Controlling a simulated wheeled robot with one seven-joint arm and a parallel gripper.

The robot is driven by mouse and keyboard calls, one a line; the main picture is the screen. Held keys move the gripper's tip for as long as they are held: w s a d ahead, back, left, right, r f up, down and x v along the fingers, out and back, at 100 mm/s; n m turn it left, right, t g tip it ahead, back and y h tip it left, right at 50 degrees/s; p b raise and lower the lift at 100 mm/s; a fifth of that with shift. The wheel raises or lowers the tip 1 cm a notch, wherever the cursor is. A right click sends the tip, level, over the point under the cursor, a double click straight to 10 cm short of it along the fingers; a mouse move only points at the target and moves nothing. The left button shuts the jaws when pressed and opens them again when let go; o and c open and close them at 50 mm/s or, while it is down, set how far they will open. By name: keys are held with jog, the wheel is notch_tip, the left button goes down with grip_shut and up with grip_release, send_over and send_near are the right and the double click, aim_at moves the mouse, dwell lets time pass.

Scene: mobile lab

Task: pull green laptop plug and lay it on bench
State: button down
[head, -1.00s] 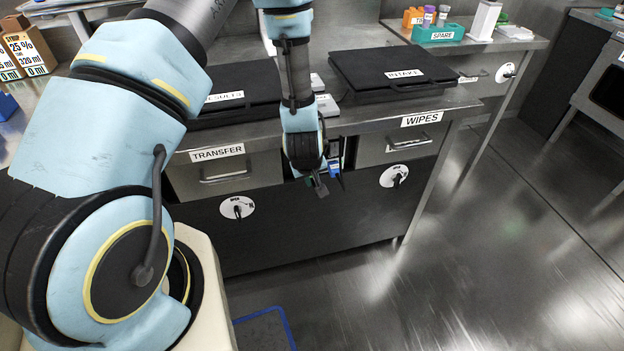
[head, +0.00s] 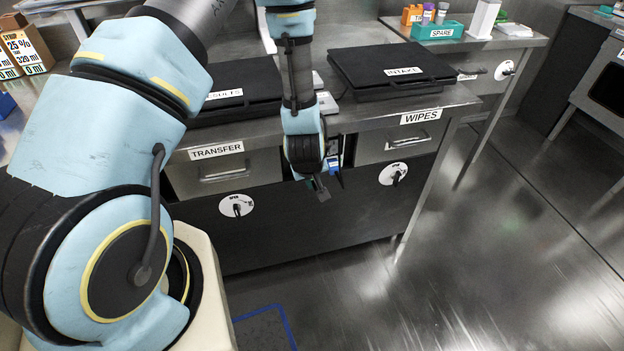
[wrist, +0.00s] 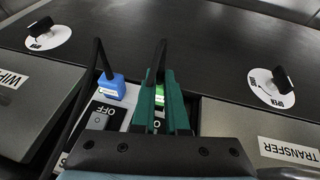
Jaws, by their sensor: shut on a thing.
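My gripper (wrist: 160,80) has teal fingers and is shut on the green plug (wrist: 159,94), which shows as a narrow strip between the fingers, with its black cable rising above. In the head view my gripper (head: 317,187) is in front of the bay between the two drawers. The fingers hide most of the plug, so I cannot tell if its end is in the socket. The blue plug (wrist: 111,87) stands just left of it on a power strip (wrist: 98,122) marked OFF; it also shows in the head view (head: 333,165). The bench top (head: 345,122) is above the bay.
On the bench lie two black laptops, labelled RESULTS (head: 240,85) and INTAKE (head: 385,62). The TRANSFER drawer (head: 222,175) and WIPES drawer (head: 400,140) flank the bay. Dark panels with round latches (head: 237,205) lie below. The bench's front right corner is clear.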

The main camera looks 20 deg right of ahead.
jog(key=shift+s+a, duration=0.15)
jog(key=shift+s, duration=1)
jog(key=shift+s, duration=0.1)
